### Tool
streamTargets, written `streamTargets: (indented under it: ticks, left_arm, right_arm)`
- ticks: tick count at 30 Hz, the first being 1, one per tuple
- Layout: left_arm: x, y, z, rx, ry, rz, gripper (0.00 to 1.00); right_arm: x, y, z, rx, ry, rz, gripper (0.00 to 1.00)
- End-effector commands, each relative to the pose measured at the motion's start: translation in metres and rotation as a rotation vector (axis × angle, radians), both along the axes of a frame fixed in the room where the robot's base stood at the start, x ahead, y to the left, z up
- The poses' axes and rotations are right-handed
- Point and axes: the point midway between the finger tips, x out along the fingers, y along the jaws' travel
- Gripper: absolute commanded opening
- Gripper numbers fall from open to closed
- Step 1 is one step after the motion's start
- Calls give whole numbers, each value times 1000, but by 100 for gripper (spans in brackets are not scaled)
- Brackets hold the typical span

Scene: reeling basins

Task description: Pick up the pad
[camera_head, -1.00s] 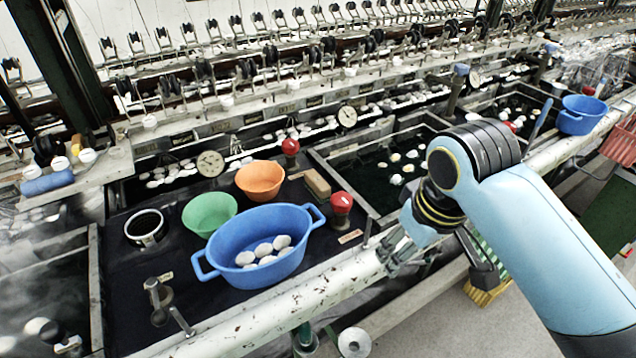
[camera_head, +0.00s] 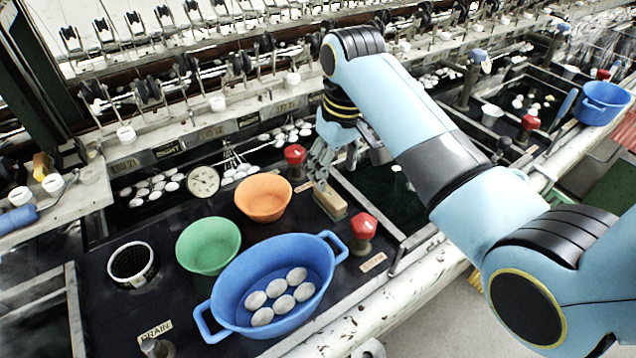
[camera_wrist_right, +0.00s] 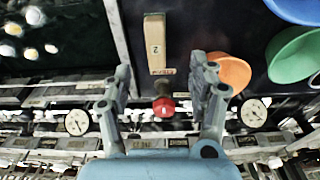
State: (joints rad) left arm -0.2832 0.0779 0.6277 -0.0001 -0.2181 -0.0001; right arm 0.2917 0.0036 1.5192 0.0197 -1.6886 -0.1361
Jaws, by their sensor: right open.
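The pad appears to be the tan block (camera_head: 330,200), lying on the dark worktop between the orange bowl and the front red knob. In the wrist view the tan block (camera_wrist_right: 154,38) lies just beyond the fingertips, with a paler top and a small mark on it. My right gripper (camera_head: 322,168) is just behind the block in the head view, pointing down. In the wrist view my right gripper (camera_wrist_right: 161,72) has its two fingers spread apart and nothing held between them. My left gripper is in no view.
Two red knobs (camera_head: 363,226) (camera_head: 295,155) stand close to the block. An orange bowl (camera_head: 263,205), a green bowl (camera_head: 208,262) and a blue basin (camera_head: 222,300) with several white cocoons stand to its left. A dark water basin lies to its right.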

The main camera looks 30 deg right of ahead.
Motion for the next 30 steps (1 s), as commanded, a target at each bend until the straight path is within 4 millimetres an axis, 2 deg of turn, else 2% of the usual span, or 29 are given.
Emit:
streamTargets:
  ticks: [5,9,14,17,24,30]
  left_arm:
    - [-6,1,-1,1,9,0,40]
    - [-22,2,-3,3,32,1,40]
    - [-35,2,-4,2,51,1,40]
    - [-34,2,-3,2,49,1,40]
    - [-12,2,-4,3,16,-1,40]
    - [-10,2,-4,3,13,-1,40]
  right_arm:
    - [2,1,-20,1,6,1,60]
    - [5,1,-43,1,5,0,60]
    - [7,1,-56,1,2,0,60]
    - [9,-1,-66,0,4,0,60]
    - [15,-4,-101,1,3,0,60]
    - [16,-4,-107,1,0,0,60]
